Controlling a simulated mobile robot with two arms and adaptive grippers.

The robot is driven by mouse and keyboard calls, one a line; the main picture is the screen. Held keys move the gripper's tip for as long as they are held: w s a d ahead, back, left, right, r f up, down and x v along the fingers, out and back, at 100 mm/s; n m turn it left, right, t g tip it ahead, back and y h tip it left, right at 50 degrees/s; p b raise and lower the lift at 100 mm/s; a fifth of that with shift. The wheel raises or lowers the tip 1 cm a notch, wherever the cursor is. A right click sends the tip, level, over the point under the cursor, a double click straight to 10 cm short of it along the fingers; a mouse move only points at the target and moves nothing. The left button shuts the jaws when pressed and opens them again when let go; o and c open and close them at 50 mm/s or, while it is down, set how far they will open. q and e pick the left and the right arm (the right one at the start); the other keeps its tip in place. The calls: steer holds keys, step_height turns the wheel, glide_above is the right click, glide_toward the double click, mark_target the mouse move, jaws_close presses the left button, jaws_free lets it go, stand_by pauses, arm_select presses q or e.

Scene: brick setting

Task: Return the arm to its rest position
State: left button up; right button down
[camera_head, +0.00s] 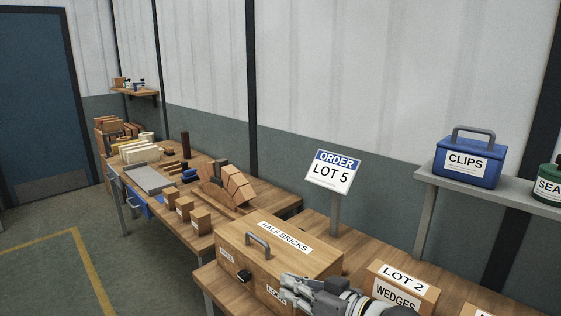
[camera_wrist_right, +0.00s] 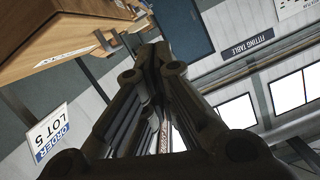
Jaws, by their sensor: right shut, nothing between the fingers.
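My right gripper (camera_head: 286,292) shows at the bottom of the head view, in front of the right part of the wooden half bricks box (camera_head: 282,240). Its arm comes in from the bottom right. In the right wrist view the gripper's fingers (camera_wrist_right: 150,58) come together and nothing is held between them. The box has a closed lid with a grey handle (camera_head: 257,244) and a dark latch on its front. Whether the gripper touches the box cannot be told. My left gripper is in neither view.
A lot 2 wedges box (camera_head: 402,283) stands right of the gripper. An order sign (camera_head: 333,172) rises behind. A blue clips box (camera_head: 467,160) is on a shelf at right. A farther bench holds bricks, an arch (camera_head: 232,187) and a grey tray (camera_head: 149,179). Open floor lies left.

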steer(key=s+d+f+m+g+h, duration=0.1)
steer(key=s+d+f+h, duration=0.15)
steer(key=s+f, duration=0.35)
steer(key=s+d+f+g+h, duration=0.1)
steer(key=s+d+f+h, duration=0.2)
steer(key=f, duration=0.5)
steer(key=s+d+f+m+g+h, duration=0.1)
steer(key=s+d+f+g+h, duration=0.1)
steer(key=s+d+f, duration=0.3)
steer(key=s+d+f+m+g+h, duration=0.1)
steer(key=s+d+f+h, duration=0.15)
steer(key=s, duration=0.55)
steer(key=s+d+f+m+g+h, duration=0.1)
steer(key=s+d+f+g, duration=0.1)
steer(key=s+d, duration=0.35)
step_height(320, 180, down, 27)
steer(key=s+g, duration=0.1)
steer(key=s, duration=0.2)
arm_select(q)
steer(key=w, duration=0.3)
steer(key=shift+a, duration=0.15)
arm_select(e)
steer(key=s+d+f+g, duration=0.1)
steer(key=s+d+f, duration=0.1)
steer(key=s+f, duration=1.3)
steer(key=shift+s+d+f+h, duration=0.3)
steer(key=shift+s+d+f, duration=0.1)
steer(key=shift+s, duration=0.4)
